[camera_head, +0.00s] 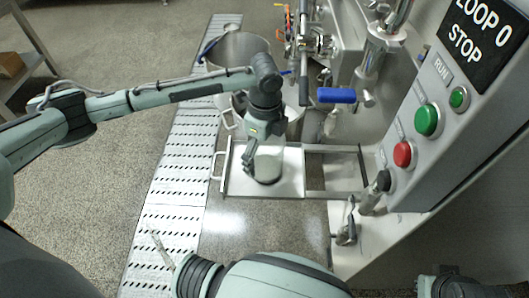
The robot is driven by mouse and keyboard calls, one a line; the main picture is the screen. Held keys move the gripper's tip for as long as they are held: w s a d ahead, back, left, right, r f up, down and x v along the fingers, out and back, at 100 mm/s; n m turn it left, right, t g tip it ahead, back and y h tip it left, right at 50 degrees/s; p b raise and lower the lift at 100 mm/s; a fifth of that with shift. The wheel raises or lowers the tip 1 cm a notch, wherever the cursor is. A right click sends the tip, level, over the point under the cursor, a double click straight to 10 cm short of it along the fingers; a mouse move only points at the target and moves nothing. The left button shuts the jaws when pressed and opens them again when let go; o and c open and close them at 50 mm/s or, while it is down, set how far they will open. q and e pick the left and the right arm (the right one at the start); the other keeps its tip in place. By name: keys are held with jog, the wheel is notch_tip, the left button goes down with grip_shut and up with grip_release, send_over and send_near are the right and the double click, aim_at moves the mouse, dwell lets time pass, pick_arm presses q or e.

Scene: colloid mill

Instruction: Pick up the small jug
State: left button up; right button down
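A small pale jug (268,168) stands upright on the white tray (290,184) of the steel machine. My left gripper (250,150) points down over the jug from the left and hides its top and far side. The fingers are too small and covered to show whether they are open or shut on it. My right arm crosses the bottom edge of the picture. I cannot make out its gripper.
A large steel pot (238,50) and a second steel vessel (292,112) stand behind the tray. The control panel (425,150) with green and red buttons is on the right. A blue-handled valve (337,95) projects above the tray. Perforated floor plates (170,220) run at left.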

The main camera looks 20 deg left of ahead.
pick_arm(q)
jog(key=shift+f, duration=0.1)
jog(key=c, duration=1.5)
